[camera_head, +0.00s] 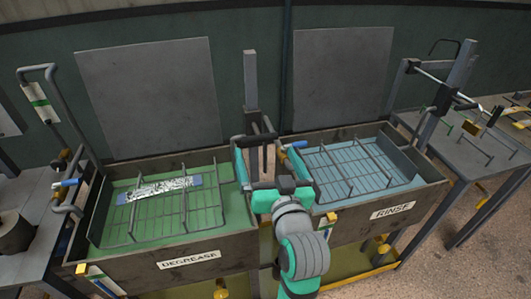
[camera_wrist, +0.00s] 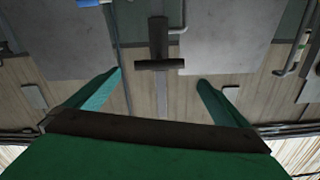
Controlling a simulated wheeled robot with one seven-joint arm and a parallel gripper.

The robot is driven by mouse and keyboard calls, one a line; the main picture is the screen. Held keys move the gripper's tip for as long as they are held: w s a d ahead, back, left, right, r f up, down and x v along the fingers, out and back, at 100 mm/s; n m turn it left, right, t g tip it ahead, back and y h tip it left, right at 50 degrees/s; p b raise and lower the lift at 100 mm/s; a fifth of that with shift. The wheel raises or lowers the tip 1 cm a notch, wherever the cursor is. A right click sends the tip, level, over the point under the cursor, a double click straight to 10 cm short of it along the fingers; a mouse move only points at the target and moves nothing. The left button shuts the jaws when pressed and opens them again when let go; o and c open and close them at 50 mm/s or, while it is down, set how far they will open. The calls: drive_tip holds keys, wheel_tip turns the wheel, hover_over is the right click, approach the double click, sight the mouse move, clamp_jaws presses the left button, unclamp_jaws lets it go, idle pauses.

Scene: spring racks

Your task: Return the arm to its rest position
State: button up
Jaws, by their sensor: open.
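My gripper (camera_head: 270,165) is raised between the two tanks in the head view, pointing toward the back wall. Its two teal fingers stand wide apart with nothing between them. In the wrist view my gripper (camera_wrist: 160,90) also shows open and empty, with a dark post and crossbar (camera_wrist: 158,45) beyond the fingers. My arm comes up from the bottom of the head view and hides part of the gap between the tanks.
The DEGREASE tank (camera_head: 150,272) at left holds a wire rack with a silvery spring-like piece (camera_head: 160,189) on it. The RINSE tank (camera_head: 425,205) at right holds an empty-looking rack (camera_head: 350,165). A post (camera_head: 251,85) stands between them. A side table (camera_head: 465,155) is at right.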

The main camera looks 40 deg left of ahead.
idle(0.4)
drive_tip(key=s+d+f+m+t+h, duration=0.2)
drive_tip(key=s+d+f+m+h, duration=0.15)
drive_tip(key=d+f, duration=0.7)
drive_tip(key=s+d+f+m+t+h, duration=0.25)
drive_tip(key=d+f+m+h, duration=0.2)
drive_tip(key=d+f, duration=0.6)
drive_tip(key=s+d+f+h, duration=0.2)
drive_tip(key=s+d, duration=0.1)
drive_tip(key=s, duration=0.5)
drive_tip(key=s+d+f+h, duration=0.2)
drive_tip(key=s+f, duration=0.1)
drive_tip(key=s, duration=0.5)
drive_tip(key=s+d+f+g+h, duration=0.1)
drive_tip(key=s+d+f, duration=0.2)
drive_tip(key=s, duration=0.5)
drive_tip(key=shift+d+f+h, duration=0.15)
drive_tip(key=shift+d+h, duration=0.15)
drive_tip(key=shift+h, duration=0.1)
